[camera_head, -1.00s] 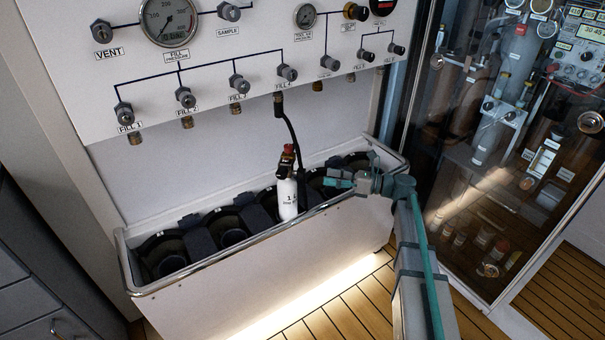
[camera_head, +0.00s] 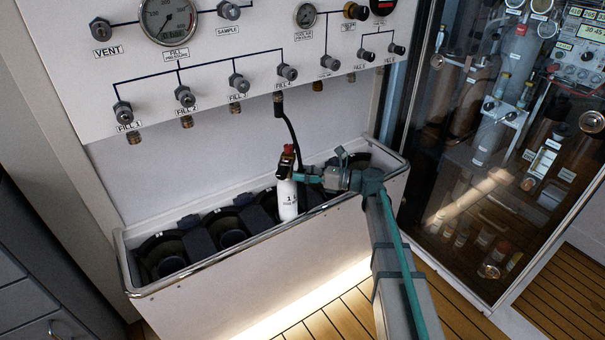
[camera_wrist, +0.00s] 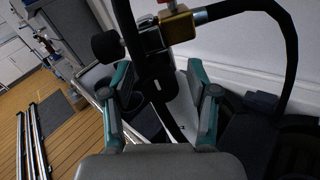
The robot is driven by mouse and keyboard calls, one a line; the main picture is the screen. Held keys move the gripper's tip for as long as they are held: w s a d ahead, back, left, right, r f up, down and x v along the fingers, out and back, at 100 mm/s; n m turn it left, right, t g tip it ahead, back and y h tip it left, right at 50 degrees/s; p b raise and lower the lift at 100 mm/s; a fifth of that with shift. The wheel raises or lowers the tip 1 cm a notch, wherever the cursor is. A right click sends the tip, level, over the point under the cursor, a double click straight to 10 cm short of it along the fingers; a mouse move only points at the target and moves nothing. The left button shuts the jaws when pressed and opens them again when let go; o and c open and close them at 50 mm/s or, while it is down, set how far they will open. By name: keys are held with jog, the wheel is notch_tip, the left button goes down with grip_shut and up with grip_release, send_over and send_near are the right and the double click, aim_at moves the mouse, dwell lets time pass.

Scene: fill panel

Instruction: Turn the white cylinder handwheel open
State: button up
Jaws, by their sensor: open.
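The white cylinder (camera_head: 288,204) stands upright in the trough, with a dark valve (camera_head: 285,168) and a red top (camera_head: 289,149). In the wrist view, a round black knob (camera_wrist: 105,46), which looks like the handwheel, sticks out left of the brass valve block (camera_wrist: 180,26). Part of the white cylinder (camera_wrist: 184,103) shows between the fingers. My gripper (camera_head: 303,176) is beside the cylinder's upper right side, close to the valve. In the wrist view my gripper (camera_wrist: 159,70) is open, its fingertips below the valve block. Whether a finger touches anything cannot be told.
A black hose (camera_head: 291,130) runs from the FILL 4 fitting down to the valve. The trough's metal rim (camera_head: 210,262) runs under my arm. The fill panel (camera_head: 200,65) with several knobs is behind. A glass-fronted cabinet (camera_head: 480,190) stands at the right.

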grip_shut()
